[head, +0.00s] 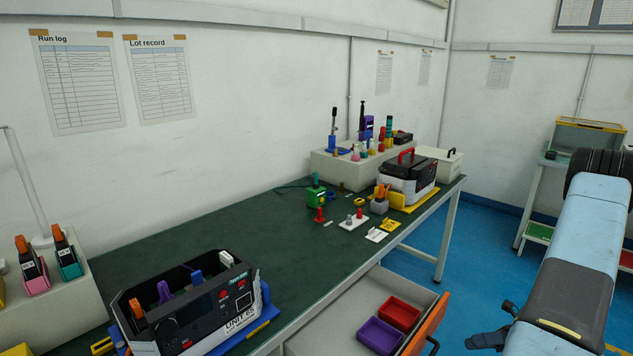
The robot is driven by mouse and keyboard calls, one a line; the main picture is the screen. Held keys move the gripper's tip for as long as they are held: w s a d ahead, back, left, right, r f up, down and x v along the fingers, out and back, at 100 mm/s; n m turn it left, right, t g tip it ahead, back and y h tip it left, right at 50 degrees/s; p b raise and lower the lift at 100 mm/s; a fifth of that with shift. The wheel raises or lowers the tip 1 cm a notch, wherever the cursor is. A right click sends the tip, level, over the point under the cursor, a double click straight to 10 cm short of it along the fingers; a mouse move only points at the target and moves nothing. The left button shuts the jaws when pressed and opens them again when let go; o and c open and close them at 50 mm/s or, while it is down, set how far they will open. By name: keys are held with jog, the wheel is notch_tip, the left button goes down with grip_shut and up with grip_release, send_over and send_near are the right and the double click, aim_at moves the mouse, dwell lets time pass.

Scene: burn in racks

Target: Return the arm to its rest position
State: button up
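My arm (580,255), light blue with a dark grey section, rises along the right side of the head view, clear of the bench. Dark parts that look like my gripper (490,336) show at the lower right, partly hidden behind the arm. Whether it is open or shut, or holds anything, I cannot tell.
A green-topped bench (225,222) runs along the wall. It bears a black test unit (190,310) in front and a white-and-black case (408,180) farther back. An open drawer (345,315) with red (399,314) and purple (380,335) bins juts out left of my gripper. Blue floor (480,245) lies clear between bench and shelf cart (540,195).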

jog(key=w+a+r+n+g+h, duration=0.1)
jog(key=a+r+n+g+h, duration=0.15)
jog(key=a+r+n, duration=0.4)
jog(key=a+r+n+g+h, duration=0.1)
jog(key=r+n+h, duration=0.3)
jog(key=r, duration=0.5)
jog(key=w+a+r+n+g+h, duration=0.1)
jog(key=a+r+n+h, duration=0.3)
jog(key=r+n, duration=0.3)
jog(key=s+a+r+n+t+h, duration=0.3)
jog(key=s+a+r+n+t, duration=0.1)
jog(key=r+n, duration=0.3)
jog(key=s+a+r+n+t+h, duration=0.3)
jog(key=s+a+r+n, duration=0.3)
jog(key=r, duration=0.5)
jog(key=shift+s+a+n+t, duration=0.15)
jog(key=shift+s+n+t, duration=0.4)
jog(key=shift+s+t, duration=0.1)
jog(key=shift+o, duration=0.3)
jog(key=shift+h, duration=0.25)
